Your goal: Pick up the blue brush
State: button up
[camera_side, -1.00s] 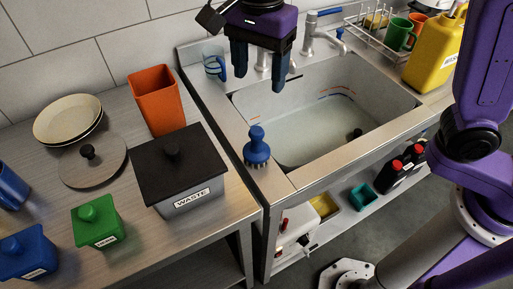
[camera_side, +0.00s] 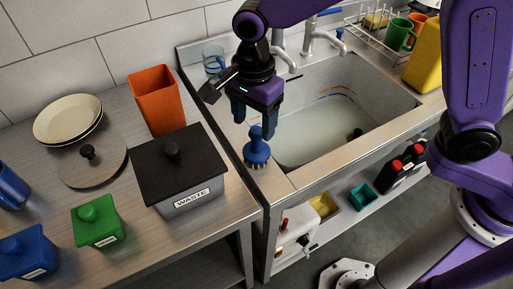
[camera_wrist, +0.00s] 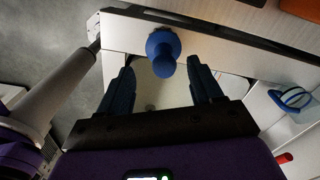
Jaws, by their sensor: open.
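The blue brush (camera_side: 257,149) stands upright on the left rim of the sink, bristles down and knob handle up. In the wrist view the blue brush (camera_wrist: 162,50) shows from above, just beyond the fingertips and roughly centred between them. My gripper (camera_side: 254,122) is above and partly behind the brush in the side view, fingers pointing down. In the wrist view my gripper (camera_wrist: 160,66) has its two dark blue fingers spread wide with nothing held. Whether a finger touches the brush cannot be told.
The steel sink basin (camera_side: 310,150) lies right of the brush. A lidded waste bin (camera_side: 180,175) and an orange container (camera_side: 158,103) stand left on the counter. A faucet (camera_side: 318,38) and a clear blue-handled cup (camera_side: 213,62) are behind. A dish rack (camera_side: 365,30) is at back right.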

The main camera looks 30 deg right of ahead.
aim_at(255, 131)
jog(key=shift+w+d+f, duration=0.15)
jog(key=shift+f, duration=1.25)
jog(key=shift+w+d+f, duration=0.1)
jog(key=shift+w+f, duration=0.05)
jog(key=shift+f, duration=1.2)
grip_shut()
